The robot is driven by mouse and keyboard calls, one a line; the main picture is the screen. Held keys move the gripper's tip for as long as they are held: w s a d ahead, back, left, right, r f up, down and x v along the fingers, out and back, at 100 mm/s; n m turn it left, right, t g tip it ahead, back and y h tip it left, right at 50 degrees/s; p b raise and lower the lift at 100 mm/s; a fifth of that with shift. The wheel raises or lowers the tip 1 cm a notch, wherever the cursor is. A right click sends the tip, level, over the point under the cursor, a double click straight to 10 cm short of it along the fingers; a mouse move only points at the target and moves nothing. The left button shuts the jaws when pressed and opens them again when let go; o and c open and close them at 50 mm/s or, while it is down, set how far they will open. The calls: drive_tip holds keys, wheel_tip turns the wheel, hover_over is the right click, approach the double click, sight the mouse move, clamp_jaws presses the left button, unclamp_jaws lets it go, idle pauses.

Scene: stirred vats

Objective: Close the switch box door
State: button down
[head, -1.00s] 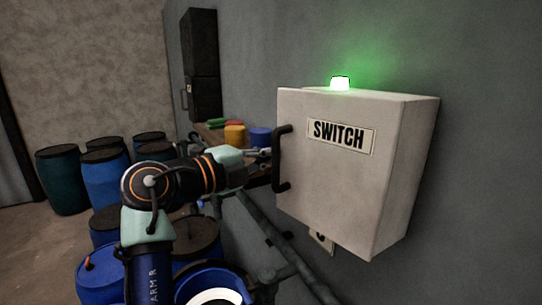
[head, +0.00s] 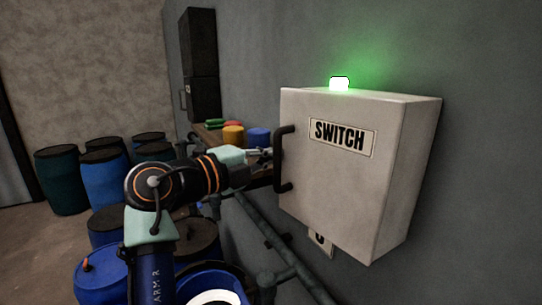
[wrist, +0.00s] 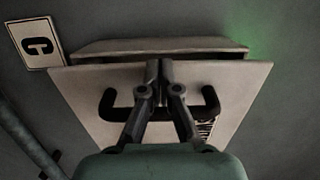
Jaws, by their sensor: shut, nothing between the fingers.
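The switch box (head: 405,190) is a pale wall box with a SWITCH label on its front door (head: 335,190). A black bar handle (head: 283,160) is on the door's left edge. In the wrist view, the door (wrist: 85,95) stands in front of the box body (wrist: 150,47) with a dark, narrow gap between them, so it looks slightly ajar. My gripper (head: 268,153) is at the handle side of the door. In the wrist view, my gripper (wrist: 160,68) is shut and empty, its fingers crossing over the handle (wrist: 110,105) at the door's edge. Contact is unclear.
A green lamp (head: 340,83) glows on top of the box. A small sign (head: 320,243) is on the wall below. Pipes (head: 275,235) run along the wall under the box. Blue drums (head: 103,175) stand at left, and a shelf with coloured containers (head: 233,135) is behind my arm.

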idle(0.9)
drive_tip(key=w+a+p, duration=0.1)
drive_tip(key=a, duration=1.1)
drive_tip(key=shift+w+a+p, duration=0.4)
